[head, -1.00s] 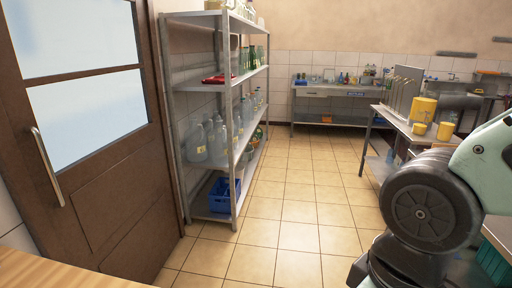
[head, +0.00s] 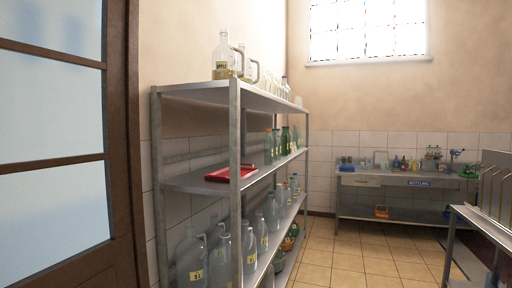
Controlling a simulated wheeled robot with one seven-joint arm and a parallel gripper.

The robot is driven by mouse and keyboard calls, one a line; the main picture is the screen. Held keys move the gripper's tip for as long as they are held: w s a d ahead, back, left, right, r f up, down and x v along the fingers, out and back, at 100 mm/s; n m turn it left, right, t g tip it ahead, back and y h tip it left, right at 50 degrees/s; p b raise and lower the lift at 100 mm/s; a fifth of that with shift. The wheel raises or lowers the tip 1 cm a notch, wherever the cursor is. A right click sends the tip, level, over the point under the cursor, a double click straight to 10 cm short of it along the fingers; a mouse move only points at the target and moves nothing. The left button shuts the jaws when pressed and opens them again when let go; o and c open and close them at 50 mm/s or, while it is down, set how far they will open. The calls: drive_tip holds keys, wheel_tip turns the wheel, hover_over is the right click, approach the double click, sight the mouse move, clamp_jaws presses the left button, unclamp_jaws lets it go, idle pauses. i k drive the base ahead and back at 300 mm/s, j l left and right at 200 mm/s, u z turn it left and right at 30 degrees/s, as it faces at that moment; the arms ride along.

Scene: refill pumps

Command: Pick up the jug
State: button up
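A clear jug (head: 223,55) with a handle and some amber liquid stands on the top shelf of the metal rack at the left. A second handled jug (head: 247,68) stands just behind it. Large clear jugs with yellow labels (head: 191,258) stand on the lower shelf, partly cut off by the bottom edge. I cannot tell which jug the task names. My gripper is not in view.
The metal rack (head: 236,170) also holds a red tray (head: 231,174) and green bottles (head: 286,141). A wooden door (head: 122,150) is at the left. A far bench (head: 400,182) carries small bottles. The tiled floor (head: 340,256) between is clear.

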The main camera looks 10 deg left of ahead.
sight(224, 58)
drive_tip(key=i+u, duration=0.4)
drive_tip(key=i, duration=0.2)
drive_tip(key=i+l+u, duration=0.2)
drive_tip(key=i+u, duration=0.25)
drive_tip(key=i, duration=0.15)
